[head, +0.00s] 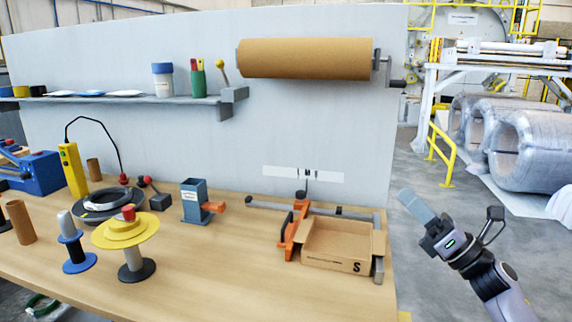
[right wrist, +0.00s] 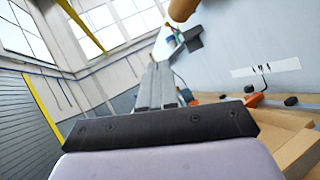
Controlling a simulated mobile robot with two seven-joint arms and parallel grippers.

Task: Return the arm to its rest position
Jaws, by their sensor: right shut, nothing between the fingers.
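My right gripper (head: 415,204) is at the right of the head view, in the air beyond the right edge of the workbench. Its fingers are shut and nothing is between them. They point up and to the left. In the right wrist view its closed fingers (right wrist: 157,85) show past the dark palm edge, with the wall and windows behind. My left gripper is not in either view.
An open cardboard box (head: 333,262) marked S sits near the bench's right edge, beside an orange clamp (head: 290,237). A yellow-topped spool stand (head: 126,232) is on the left. A brown paper roll (head: 305,58) hangs on the panel. Wrapped coils (head: 528,150) stand behind right.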

